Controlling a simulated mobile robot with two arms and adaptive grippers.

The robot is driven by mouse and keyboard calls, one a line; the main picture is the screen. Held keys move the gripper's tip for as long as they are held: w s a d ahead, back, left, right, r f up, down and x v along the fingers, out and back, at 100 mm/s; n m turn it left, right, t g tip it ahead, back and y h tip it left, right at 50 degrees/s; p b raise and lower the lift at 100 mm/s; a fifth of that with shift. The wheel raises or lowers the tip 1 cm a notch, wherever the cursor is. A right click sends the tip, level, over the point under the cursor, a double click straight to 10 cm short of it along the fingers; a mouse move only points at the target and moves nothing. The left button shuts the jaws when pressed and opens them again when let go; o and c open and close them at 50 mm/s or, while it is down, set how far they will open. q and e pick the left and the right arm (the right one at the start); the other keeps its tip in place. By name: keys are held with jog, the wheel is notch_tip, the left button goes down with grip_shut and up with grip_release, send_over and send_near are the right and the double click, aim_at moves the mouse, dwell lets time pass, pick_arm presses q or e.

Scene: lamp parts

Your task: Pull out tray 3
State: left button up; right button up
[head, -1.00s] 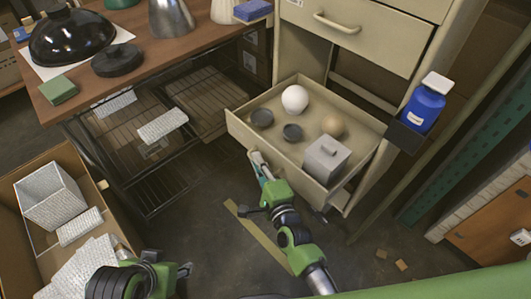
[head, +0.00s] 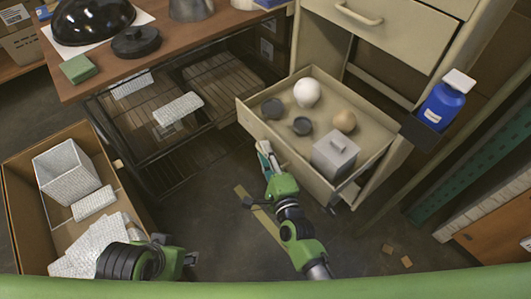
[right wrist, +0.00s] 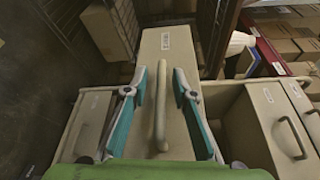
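A beige tray (head: 258,128) stands pulled out low from the beige cabinet. It holds a white ball (head: 306,93), a tan ball (head: 344,121), two small dark cups (head: 272,108) and a grey lidded box (head: 335,153). My right gripper (head: 264,156) is at the tray's front. In the right wrist view, its two teal fingers stand apart on both sides of the bar handle (right wrist: 160,100), with gaps showing. The label is too small to read. My left gripper (head: 190,259) is low at the left, near the cardboard box, its fingers unclear.
Above the tray is a shut drawer (head: 395,30) with its own handle. A blue bottle (head: 442,104) sits in a holder on the cabinet's right side. A wooden table (head: 190,42) with lamp parts is behind left. A cardboard box (head: 22,205) stands at left. Floor shows ahead.

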jog(key=v, duration=1.2)
dwell(0.4)
